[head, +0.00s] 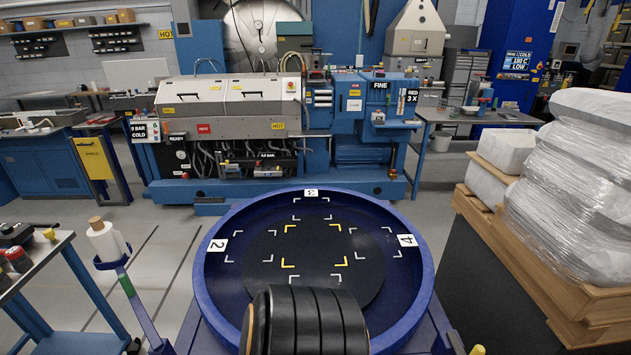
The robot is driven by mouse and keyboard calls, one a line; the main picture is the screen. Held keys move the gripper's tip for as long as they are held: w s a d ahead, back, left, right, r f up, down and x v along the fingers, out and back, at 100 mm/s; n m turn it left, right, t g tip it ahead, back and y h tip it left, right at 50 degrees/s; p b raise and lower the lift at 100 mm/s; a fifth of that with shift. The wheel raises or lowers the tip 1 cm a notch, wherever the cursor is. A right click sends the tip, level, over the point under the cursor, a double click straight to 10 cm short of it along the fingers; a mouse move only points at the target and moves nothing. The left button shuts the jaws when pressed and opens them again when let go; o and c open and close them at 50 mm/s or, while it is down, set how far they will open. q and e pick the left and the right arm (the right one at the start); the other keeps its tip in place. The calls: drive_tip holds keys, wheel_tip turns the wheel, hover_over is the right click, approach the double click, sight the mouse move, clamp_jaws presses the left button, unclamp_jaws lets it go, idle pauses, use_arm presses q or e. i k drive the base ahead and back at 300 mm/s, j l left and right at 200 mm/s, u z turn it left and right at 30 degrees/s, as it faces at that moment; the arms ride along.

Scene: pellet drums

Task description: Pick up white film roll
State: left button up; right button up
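The white film roll (104,239) stands upright at the left, with a brown core end showing on top. It sits in a dark ring-shaped holder (110,263) on a slim post with a green band. Neither of my grippers can be made out in the head view, so no gripper is seen near the roll.
A large blue round tray (214,300) with corner marks and numbered labels fills the centre. A black ribbed cylindrical part (308,325) covers its near edge. A blue bench (40,262) is left; wrapped sacks (575,165) on a wooden pallet (530,257) are right.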

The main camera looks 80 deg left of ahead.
sight(109, 243)
drive_tip(key=u, duration=4.15)
drive_tip(key=z, duration=0.55)
drive_tip(key=i+j+z, duration=0.15)
drive_tip(key=j+z, duration=0.25)
drive_tip(key=i+j+z, duration=0.1)
drive_tip(key=j+z, duration=0.3)
drive_tip(key=j, duration=0.25)
drive_tip(key=j+z, duration=0.45)
drive_tip(key=j, duration=0.1)
